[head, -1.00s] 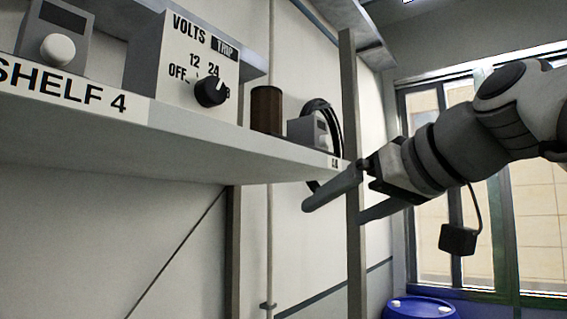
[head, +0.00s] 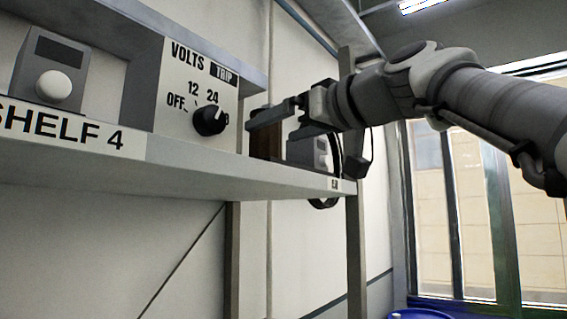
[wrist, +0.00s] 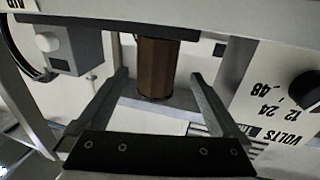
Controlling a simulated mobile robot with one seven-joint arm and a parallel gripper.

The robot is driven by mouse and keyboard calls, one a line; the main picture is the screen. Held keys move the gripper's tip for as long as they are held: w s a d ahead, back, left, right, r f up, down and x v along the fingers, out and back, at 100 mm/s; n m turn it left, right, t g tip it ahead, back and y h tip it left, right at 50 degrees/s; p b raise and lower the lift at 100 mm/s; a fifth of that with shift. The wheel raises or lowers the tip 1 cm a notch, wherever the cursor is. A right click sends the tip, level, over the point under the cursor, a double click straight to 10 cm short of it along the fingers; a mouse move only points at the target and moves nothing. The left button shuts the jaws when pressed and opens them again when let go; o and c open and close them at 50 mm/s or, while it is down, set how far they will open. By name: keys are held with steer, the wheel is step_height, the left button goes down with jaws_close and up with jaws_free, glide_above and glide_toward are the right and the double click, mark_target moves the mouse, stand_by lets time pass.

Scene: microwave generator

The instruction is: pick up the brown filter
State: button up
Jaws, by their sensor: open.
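The brown filter (head: 264,147) is a dark brown cylinder standing on the shelf, right of the voltage panel. In the head view my gripper (head: 256,121) is in front of its upper part and hides some of it. In the wrist view the scene is upside down, and the filter (wrist: 157,66) shows between the two fingertips, with a gap on each side. My gripper (wrist: 158,78) is open and empty; the fingers are not closed on the filter.
The shelf (head: 180,176) has a front edge labelled SHELF 4. The voltage panel (head: 196,100) with a black knob stands close left of the filter. A small grey box (head: 321,151) and a black coil stand to its right. A metal post (head: 354,230) rises at the shelf's right end.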

mark_target(258, 137)
steer(key=x, duration=0.3)
steer(key=shift+p, duration=0.35)
steer(key=p+x, duration=0.2)
steer(key=x, duration=0.2)
steer(key=shift+w+d+r, duration=0.1)
steer(key=shift+w, duration=0.05)
steer(key=shift+w+a, duration=0.35)
steer(key=shift+w, duration=0.05)
steer(key=c, duration=1.4)
